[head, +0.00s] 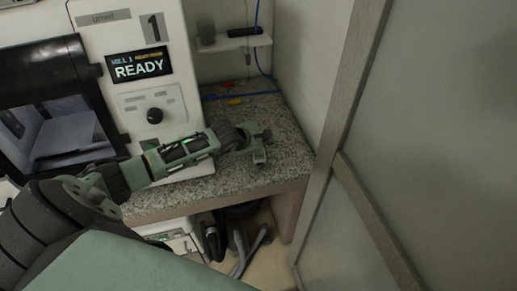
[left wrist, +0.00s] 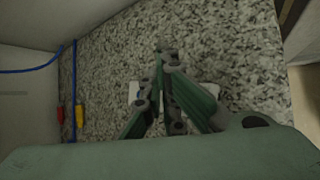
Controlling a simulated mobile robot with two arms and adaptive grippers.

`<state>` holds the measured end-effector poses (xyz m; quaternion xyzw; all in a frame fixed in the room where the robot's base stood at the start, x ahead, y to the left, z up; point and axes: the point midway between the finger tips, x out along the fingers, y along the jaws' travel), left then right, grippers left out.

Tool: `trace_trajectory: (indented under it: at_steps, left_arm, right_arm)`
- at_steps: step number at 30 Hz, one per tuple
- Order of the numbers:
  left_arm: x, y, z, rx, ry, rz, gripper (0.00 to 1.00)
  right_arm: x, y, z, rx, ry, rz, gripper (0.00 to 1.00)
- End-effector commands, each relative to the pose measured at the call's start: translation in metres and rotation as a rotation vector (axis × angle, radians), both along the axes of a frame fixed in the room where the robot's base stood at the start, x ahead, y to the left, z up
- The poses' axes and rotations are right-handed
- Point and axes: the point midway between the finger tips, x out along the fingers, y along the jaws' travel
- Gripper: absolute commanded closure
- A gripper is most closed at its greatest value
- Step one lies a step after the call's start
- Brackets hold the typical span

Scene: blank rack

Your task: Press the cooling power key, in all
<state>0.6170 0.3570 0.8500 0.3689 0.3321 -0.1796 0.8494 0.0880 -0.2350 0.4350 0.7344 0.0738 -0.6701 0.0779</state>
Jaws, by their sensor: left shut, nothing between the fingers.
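My left gripper (head: 262,148) is shut and empty, reaching over the right part of the speckled stone counter (head: 205,187). In the left wrist view its fingertips (left wrist: 166,50) are close together above the same counter. A small white thing (left wrist: 135,93) shows partly behind the fingers there; I cannot tell what it is. The white machine (head: 172,95) stands on the counter with a READY display (head: 138,66) and a black knob (head: 154,116). I cannot make out a key marked as cooling power. My right gripper is not in view.
A white unit (head: 181,243) with a small green light sits under the counter beside dark hoses. Red and yellow connectors on blue cable lie at the counter's back. A framed grey panel (head: 430,150) stands at the right. A small shelf (head: 236,42) is on the back wall.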

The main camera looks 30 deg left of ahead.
Motion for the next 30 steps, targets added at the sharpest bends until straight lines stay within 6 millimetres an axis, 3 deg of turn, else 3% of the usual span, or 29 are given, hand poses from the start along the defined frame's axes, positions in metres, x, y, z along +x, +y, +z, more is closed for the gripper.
trace_trajectory:
  at_steps: [30]
  left_arm:
    - [-0.0004,0.0000,-0.0075,0.000,0.001,0.000,1.00]
  right_arm:
    - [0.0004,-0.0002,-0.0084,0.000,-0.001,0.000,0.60]
